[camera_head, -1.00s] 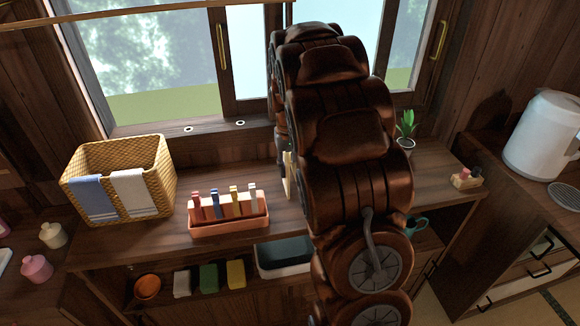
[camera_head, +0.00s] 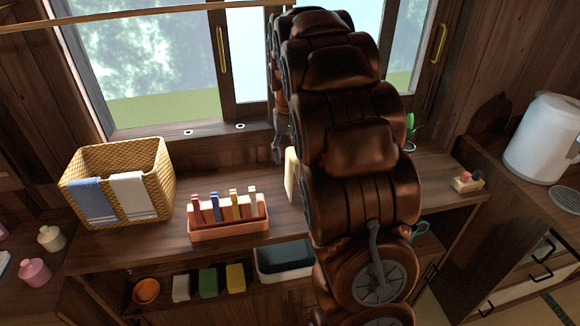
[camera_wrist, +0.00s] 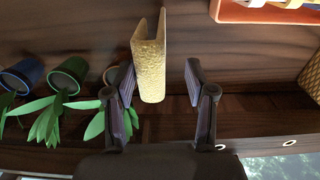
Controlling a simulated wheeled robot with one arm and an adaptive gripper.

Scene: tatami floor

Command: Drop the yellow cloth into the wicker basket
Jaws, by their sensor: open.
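A pale yellow folded cloth (camera_head: 292,175) stands upright on the wooden counter, partly hidden behind my arm in the head view. In the wrist view the cloth (camera_wrist: 149,65) shows its fold and a woven-looking face. My gripper (camera_wrist: 160,73) is open, with one finger to each side of the cloth's near end; neither finger visibly presses on it. In the head view my gripper (camera_head: 278,150) is small, just left of my arm and near the window. The wicker basket (camera_head: 150,180) stands at the counter's left, with blue and white towels over its front rim.
An orange rack (camera_head: 230,230) with several upright coloured items stands between basket and cloth. Potted plants (camera_wrist: 68,75) line the other side of the cloth in the wrist view. The window sill (camera_head: 200,128) runs behind. A shelf below holds another yellow item (camera_head: 236,277).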

